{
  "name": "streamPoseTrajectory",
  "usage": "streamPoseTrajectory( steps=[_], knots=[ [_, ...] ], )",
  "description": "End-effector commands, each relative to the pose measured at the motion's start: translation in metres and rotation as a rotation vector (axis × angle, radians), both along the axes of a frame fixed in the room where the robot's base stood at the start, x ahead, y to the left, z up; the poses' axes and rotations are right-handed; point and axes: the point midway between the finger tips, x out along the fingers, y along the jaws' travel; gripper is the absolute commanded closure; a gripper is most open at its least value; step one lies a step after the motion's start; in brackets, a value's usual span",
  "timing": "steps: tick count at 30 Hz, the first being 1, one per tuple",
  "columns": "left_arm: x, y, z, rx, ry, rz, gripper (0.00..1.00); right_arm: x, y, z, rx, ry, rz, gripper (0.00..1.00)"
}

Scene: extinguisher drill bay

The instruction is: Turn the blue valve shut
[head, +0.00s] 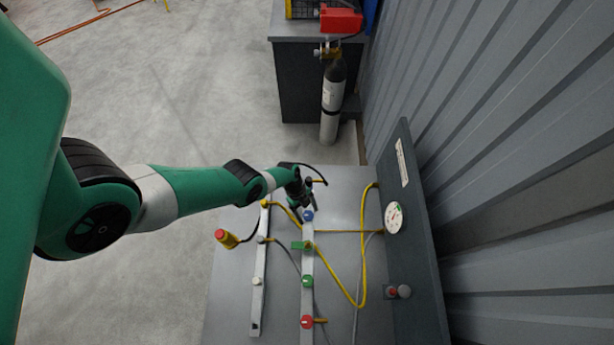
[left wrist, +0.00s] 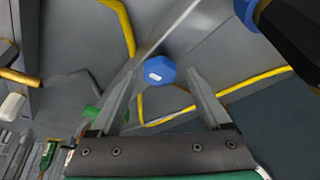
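The blue valve (head: 308,215) is a small blue knob at the far end of a pale rail on the grey bench panel. In the left wrist view the blue valve (left wrist: 160,71) shows whole, just beyond and between my two fingertips. The left gripper (left wrist: 157,82) is open, with a finger on either side of the knob. I cannot tell whether either finger touches it. My right gripper is in neither view.
On the same rail are a green lever (head: 301,245), a green knob (head: 307,282) and a red knob (head: 306,322). Yellow hose (head: 362,250) loops across the panel to the right. A gauge (head: 394,217) stands on the backboard. A gas cylinder (head: 332,100) stands beyond the bench.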

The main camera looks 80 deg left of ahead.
Motion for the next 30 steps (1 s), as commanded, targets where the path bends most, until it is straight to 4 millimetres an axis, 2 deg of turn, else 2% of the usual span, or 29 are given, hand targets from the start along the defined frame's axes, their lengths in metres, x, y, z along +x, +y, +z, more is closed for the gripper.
streamPoseTrajectory(
  steps=[5,8,18,21,25,30],
  knots=[
    [0.000,0.000,0.001,-0.001,0.000,0.001,0.19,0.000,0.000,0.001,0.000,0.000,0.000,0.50],
    [-0.001,0.002,0.010,-0.001,0.000,0.002,0.19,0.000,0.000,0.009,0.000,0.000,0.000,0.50],
    [-0.014,0.026,0.081,-0.001,-0.001,0.004,0.19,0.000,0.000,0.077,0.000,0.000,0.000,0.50],
    [-0.018,0.032,0.097,-0.001,0.000,0.003,0.19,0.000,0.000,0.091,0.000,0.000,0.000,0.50],
    [-0.021,0.037,0.107,-0.001,0.000,0.002,0.19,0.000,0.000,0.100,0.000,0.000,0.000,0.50],
    [-0.022,0.039,0.108,-0.001,0.000,0.000,0.19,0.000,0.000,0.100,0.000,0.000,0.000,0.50]
  ],
)
